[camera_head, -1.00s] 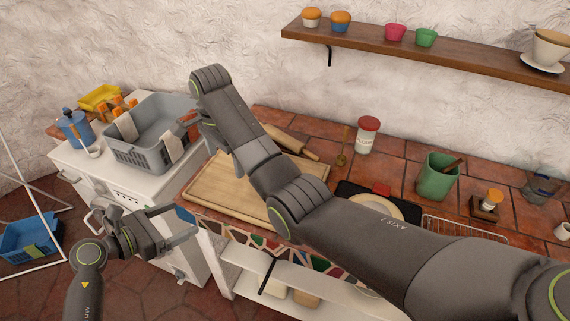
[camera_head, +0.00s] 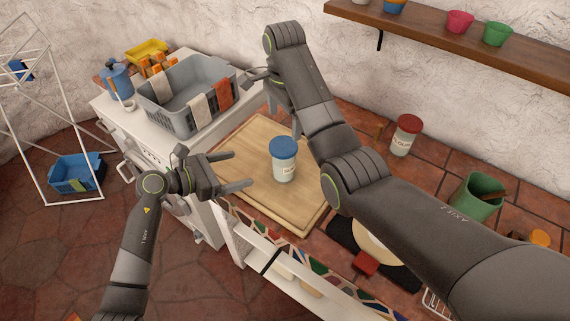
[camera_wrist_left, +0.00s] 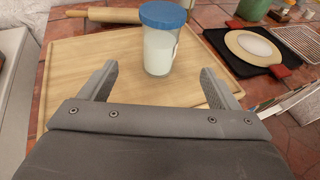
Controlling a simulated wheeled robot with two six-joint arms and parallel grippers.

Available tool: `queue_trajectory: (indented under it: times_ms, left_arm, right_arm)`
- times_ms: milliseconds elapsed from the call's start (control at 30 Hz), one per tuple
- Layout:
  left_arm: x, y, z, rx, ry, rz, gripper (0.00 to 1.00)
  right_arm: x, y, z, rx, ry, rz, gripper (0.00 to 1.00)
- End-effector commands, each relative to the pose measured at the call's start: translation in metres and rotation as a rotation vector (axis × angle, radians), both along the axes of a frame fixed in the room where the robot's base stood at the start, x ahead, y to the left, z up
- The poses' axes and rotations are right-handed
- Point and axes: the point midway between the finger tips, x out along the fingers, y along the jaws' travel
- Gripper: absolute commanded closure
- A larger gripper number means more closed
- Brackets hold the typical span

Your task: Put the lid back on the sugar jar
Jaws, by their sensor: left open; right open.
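A clear jar (camera_head: 284,171) with pale contents and a label too small to read stands upright on the wooden board. A blue lid (camera_head: 284,147) sits level on its top; it also shows in the left wrist view (camera_wrist_left: 163,14). My left gripper (camera_head: 241,169) is open and empty, just left of the jar, its fingers pointing toward it. In the left wrist view the jar (camera_wrist_left: 158,52) stands beyond and between the open fingertips. My right gripper (camera_head: 273,97) is open near the grey basket, partly hidden by my right arm.
The board (camera_head: 245,150) is otherwise clear in front. A rolling pin (camera_wrist_left: 112,15) lies at its far edge. A red-lidded jar (camera_head: 405,138), a green pot (camera_head: 477,199) and a black tray (camera_head: 345,236) with a plate are to the right. A grey basket (camera_head: 185,118) stands at left.

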Motion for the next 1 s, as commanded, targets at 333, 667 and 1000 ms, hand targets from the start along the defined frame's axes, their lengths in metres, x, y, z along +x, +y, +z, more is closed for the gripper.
queue_trajectory:
  times_ms: [333,667,1000]
  left_arm:
    - [0.033,-0.056,-0.019,-0.004,0.003,-0.002,0.17]
    - [0.063,-0.105,-0.038,-0.001,0.002,-0.001,0.17]
    - [0.078,-0.129,-0.047,-0.001,0.001,-0.001,0.17]
  right_arm:
    - [0.000,0.000,0.000,0.000,0.000,0.001,0.12]
    - [0.000,0.000,0.000,0.000,0.000,0.001,0.12]
    - [0.000,0.000,0.000,0.000,0.000,0.001,0.12]
